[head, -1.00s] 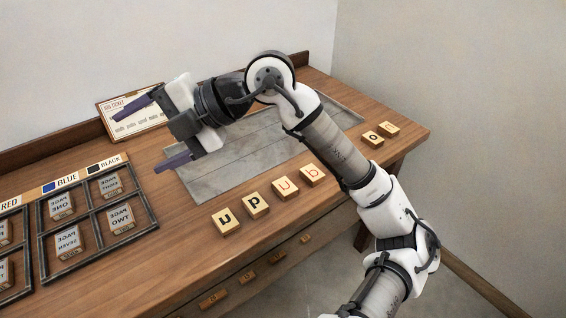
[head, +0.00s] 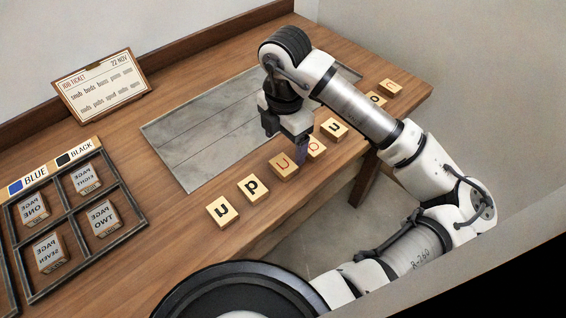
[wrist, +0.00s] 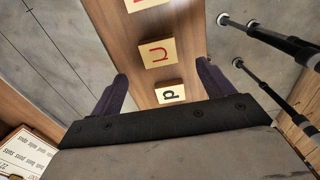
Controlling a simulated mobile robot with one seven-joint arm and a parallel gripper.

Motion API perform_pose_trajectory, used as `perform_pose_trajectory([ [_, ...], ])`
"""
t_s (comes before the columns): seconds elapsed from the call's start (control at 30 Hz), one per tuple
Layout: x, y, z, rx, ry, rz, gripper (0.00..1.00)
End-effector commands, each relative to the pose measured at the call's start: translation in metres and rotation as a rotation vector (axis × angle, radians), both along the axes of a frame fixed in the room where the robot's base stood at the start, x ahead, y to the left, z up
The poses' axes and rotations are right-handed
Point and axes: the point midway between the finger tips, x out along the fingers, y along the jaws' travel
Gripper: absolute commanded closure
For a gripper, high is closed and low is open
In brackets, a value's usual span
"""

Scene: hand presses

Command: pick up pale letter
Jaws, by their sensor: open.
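Letter blocks stand in a row along the table's front. The palest looks like the block with a thin red letter (head: 317,147), partly behind my gripper. Beside it is a red u block (head: 284,166); it shows in the wrist view too (wrist: 158,52). Left of it are a black p block (head: 253,188) and a black u block (head: 222,211). My gripper (head: 286,144) points down, open and empty, over the row near the two red blocks. In the wrist view its fingers (wrist: 161,78) are spread, with the red u block beyond and the p block (wrist: 170,94) partly hidden.
A grey slab (head: 190,155) lies behind the row. Left are a divided frame of page blocks (head: 125,222) and a propped job ticket (head: 101,86).

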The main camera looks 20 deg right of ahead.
Motion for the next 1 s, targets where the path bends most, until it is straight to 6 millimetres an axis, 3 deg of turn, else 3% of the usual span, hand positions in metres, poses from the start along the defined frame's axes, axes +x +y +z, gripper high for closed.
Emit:
perform_pose_trajectory([
  [0.33, 0.000, 0.001, -0.029, 0.003, 0.001, 0.001, 0.20],
  [0.63, 0.000, 0.002, -0.068, 0.002, 0.000, 0.001, 0.20],
  [0.9, 0.001, 0.002, -0.072, 0.001, -0.002, 0.002, 0.20],
  [1.0, 0.001, 0.002, -0.072, 0.001, -0.002, 0.002, 0.32],
])
